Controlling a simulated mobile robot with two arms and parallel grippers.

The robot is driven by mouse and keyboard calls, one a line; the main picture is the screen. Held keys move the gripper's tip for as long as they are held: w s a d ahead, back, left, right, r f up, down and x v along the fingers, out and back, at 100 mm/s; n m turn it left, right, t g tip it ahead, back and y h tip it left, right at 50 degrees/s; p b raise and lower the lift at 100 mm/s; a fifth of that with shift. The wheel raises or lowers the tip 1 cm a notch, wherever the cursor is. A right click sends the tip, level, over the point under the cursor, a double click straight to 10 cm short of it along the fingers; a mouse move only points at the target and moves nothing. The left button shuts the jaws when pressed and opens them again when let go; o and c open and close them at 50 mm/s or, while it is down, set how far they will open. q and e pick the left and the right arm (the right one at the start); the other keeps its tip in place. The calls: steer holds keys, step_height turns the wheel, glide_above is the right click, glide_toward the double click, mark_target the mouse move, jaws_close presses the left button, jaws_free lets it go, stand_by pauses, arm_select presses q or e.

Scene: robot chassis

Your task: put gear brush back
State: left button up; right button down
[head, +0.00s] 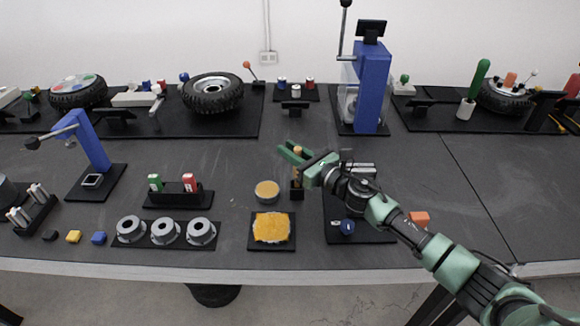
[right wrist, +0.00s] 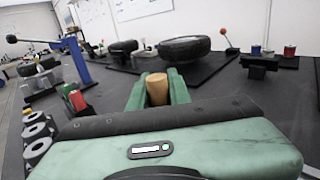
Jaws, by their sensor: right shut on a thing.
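The gear brush shows as an upright wooden handle (head: 297,168) in the head view. Its rounded wooden end (right wrist: 157,88) also shows in the right wrist view. My right gripper (head: 294,155) is shut on this handle near its top, with a green finger on either side. A small dark block (head: 297,193) is right below the handle. I cannot tell whether the handle sits in it or whether it is part of the brush, and no bristles show. My left gripper is not in view.
A round tin with a tan top (head: 266,191) stands just left of the brush. A yellow-orange piece lies on a black mat (head: 287,242) in front. Three grey gears (head: 165,232) are at front left. A blue press (head: 372,90) stands behind. The table between is clear.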

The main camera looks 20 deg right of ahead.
step_height(320, 180, down, 4)
steer(key=shift+r+b, duration=0.1)
steer(key=shift+b, duration=0.5)
steer(key=shift+f, duration=0.2)
steer(key=shift+f, duration=0.1)
steer(key=c, duration=1.3)
jaws_free()
